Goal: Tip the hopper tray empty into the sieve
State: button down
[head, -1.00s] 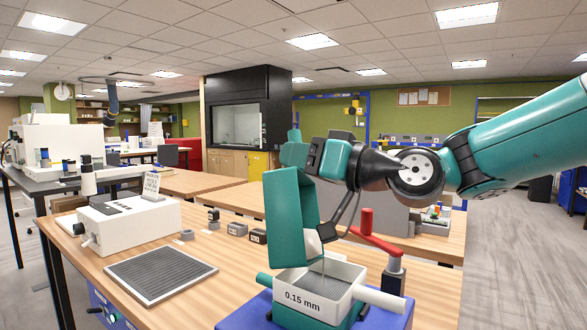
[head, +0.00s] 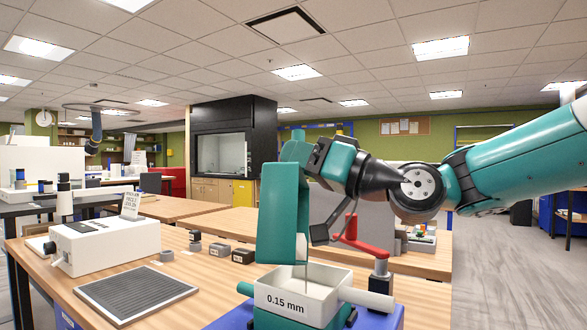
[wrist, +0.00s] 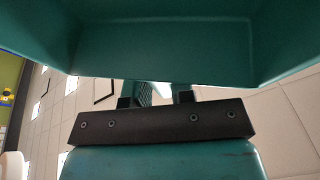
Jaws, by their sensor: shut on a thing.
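The hopper tray (head: 283,215) is a teal open tray, held on end, nearly vertical, over the sieve. Its inside shows in the wrist view (wrist: 165,35), with bare teal walls and no material that I can see. My gripper (wrist: 155,97) is shut on the tray; in the head view its jaws are partly hidden behind the tray. The sieve (head: 285,302) is a white square box marked "0.15 mm", just below the tray's lower end. A thin pale line, perhaps a trickle, shows beneath the tray. The sieve's floor is mostly hidden.
A red-handled lever (head: 356,242) stands close behind the sieve at right. A dark ribbed mat (head: 135,296) and a white machine (head: 105,243) are on the wooden bench at left. Small grey blocks (head: 218,250) lie behind the mat.

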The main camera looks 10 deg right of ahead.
jog(key=s+d+f+m+t+y+b, duration=0.1)
jog(key=d+t+b, duration=0.3)
jog(key=b, duration=0.7)
jog(key=shift+s+d+m+y, duration=0.4)
jog(key=shift+d+m+y, duration=0.4)
jog(key=shift+d, duration=0.3)
dwell(1.4)
